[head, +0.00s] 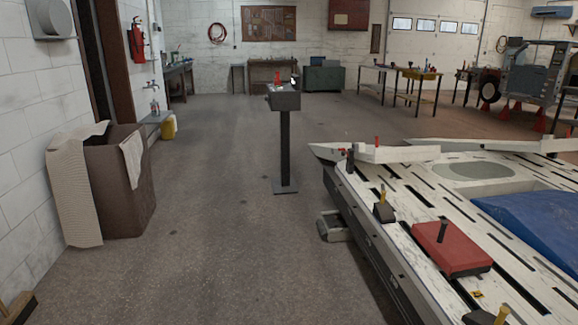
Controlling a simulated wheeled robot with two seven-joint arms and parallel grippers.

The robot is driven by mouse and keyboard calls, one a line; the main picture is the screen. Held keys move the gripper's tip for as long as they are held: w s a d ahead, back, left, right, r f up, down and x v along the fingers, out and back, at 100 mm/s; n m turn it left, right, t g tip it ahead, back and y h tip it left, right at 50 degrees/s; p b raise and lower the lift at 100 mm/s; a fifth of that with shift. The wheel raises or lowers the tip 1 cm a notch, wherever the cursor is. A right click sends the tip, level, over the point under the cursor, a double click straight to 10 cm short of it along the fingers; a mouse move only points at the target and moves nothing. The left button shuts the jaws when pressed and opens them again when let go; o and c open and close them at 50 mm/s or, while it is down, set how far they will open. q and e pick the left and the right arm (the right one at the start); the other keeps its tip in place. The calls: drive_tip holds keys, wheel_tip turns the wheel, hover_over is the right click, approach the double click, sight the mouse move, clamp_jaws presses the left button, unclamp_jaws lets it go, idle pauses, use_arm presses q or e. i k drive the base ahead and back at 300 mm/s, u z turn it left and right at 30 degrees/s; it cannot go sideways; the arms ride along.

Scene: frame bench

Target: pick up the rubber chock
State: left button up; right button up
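I cannot tell for certain which thing is the rubber chock. A small dark block (384,213) with a lighter upright piece sits on the slotted frame bench (405,190), near its left edge. A larger red block (450,252) with a dark base and a black upright peg lies nearer on the bench top. Another dark block (480,317) with a yellow upright piece is partly cut off at the bottom edge. Neither of my grippers is in view.
A blue sheet (535,222) covers the bench's right part. A grey fitting (333,227) sticks out low on its left side. A pedestal (285,140) stands beyond. A brown bin (120,185) stands by the left wall. The floor between bin and bench is clear.

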sight(382, 211)
drive_tip(key=z, duration=0.2)
drive_tip(key=i, duration=2.7)
drive_tip(key=z, duration=0.4)
